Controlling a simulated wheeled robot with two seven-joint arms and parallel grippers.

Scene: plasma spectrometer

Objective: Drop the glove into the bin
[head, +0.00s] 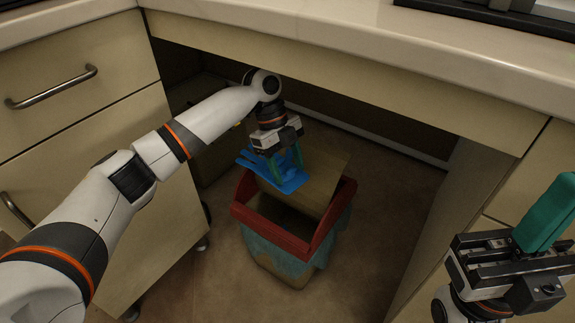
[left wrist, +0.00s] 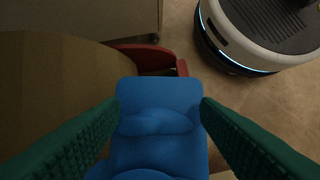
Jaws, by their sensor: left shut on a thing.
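A blue glove (head: 288,184) hangs from my left gripper (head: 286,163), which is shut on it. The glove also shows in the left wrist view (left wrist: 158,122), between the two green fingers. The bin (head: 270,258) stands on the floor under the counter, with a red rim (head: 268,236) and a worn blue-green body. The glove is above the bin's back left part, apart from the floor. In the left wrist view, part of the red rim (left wrist: 152,52) shows beyond the glove. My right gripper (head: 545,215) is at the right edge, empty as far as it shows; its finger gap is unclear.
A tan panel (head: 322,178) rises at the back of the bin. A drawer cabinet (head: 90,130) stands left, and a cabinet side panel (head: 450,215) stands right. The counter edge (head: 340,65) runs above my left arm. Bare floor (head: 345,285) lies in front of the bin.

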